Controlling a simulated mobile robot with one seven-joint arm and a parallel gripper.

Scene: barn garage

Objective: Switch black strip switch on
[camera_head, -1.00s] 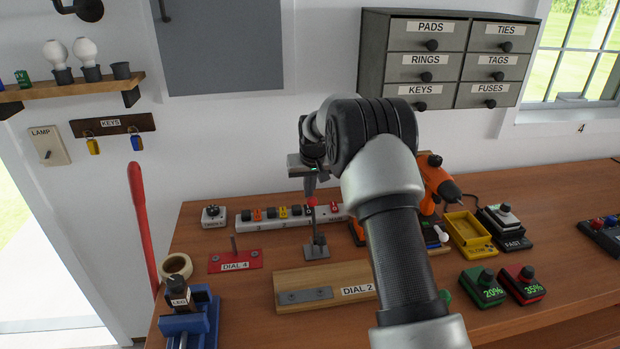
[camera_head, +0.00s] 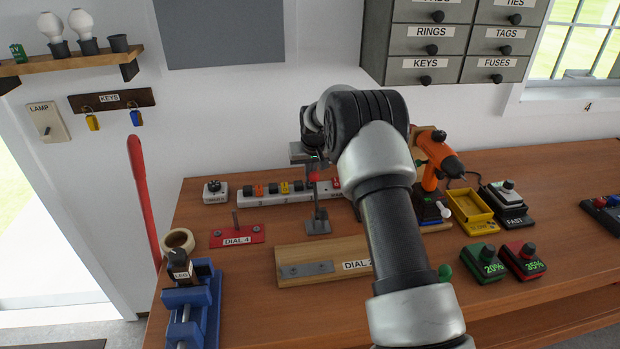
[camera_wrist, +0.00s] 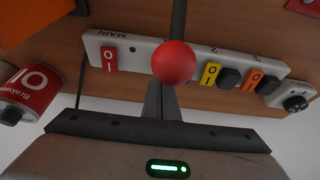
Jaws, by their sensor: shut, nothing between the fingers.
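The white power strip (camera_head: 275,197) lies along the back of the bench, with yellow and orange switches, black plugs and a red switch at the MAIN end. In the wrist view the strip (camera_wrist: 133,57) runs across behind a red ball (camera_wrist: 174,62), which sits on a dark lever. I cannot pick out a black switch; the ball and my fingers cover part of the strip. My gripper (camera_head: 314,180) is shut and empty, pointing down close to the ball and over the strip. Its fingers (camera_wrist: 163,100) show together in the wrist view; contact with anything cannot be told.
The lever's grey stand (camera_head: 317,224) is just in front of the strip. A red DIAL 4 plate (camera_head: 238,236) and wooden DIAL 2 board (camera_head: 300,278) lie nearer. An orange drill (camera_head: 436,160) stands right of my arm. A small knob box (camera_head: 215,192) sits left.

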